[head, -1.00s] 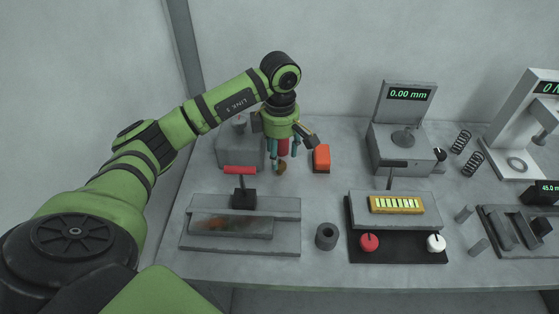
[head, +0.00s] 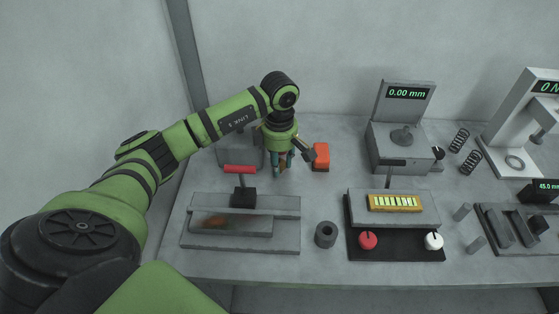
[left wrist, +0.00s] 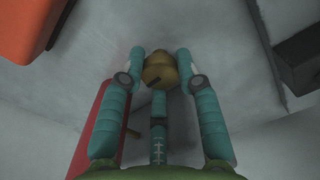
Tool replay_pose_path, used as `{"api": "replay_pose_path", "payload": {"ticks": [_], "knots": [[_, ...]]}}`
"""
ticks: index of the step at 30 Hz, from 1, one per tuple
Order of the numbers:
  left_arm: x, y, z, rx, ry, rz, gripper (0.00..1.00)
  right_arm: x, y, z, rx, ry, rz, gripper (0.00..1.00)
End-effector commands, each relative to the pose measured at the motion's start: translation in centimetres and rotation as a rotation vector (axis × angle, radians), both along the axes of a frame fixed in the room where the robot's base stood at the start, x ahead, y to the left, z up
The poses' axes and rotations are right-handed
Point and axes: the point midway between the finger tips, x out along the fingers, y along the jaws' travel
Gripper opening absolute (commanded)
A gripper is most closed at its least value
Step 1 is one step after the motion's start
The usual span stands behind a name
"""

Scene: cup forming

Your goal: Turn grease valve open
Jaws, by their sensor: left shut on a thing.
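The grease valve appears as a small brass knob (left wrist: 160,68) between my left gripper's teal fingers in the left wrist view. In the head view my left gripper (head: 283,165) points down over the back of the bench, left of the orange block. Its fingers are shut on the brass knob, which they mostly hide in the head view. A dark slot or mark shows on the knob's near side. My right gripper is in neither view.
An orange block (head: 321,157) stands close right of the gripper. A grey box (head: 228,155) is behind left. A red-handled fixture (head: 240,170), a dark ring (head: 326,235) and a panel with red and white knobs (head: 400,254) are nearer the front.

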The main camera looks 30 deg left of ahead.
Motion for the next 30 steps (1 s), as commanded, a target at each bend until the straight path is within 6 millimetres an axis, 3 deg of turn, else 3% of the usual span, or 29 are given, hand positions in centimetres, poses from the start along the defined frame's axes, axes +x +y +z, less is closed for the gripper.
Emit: {"api": "replay_pose_path", "payload": {"ticks": [11, 30], "knots": [[0.0, -0.1, -0.1, -0.002, 0.002, 0.129, 0.01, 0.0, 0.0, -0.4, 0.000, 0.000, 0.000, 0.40], [0.0, -0.1, -0.1, -0.003, 0.002, 0.713, 0.01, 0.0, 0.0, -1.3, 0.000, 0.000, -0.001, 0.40]]}}
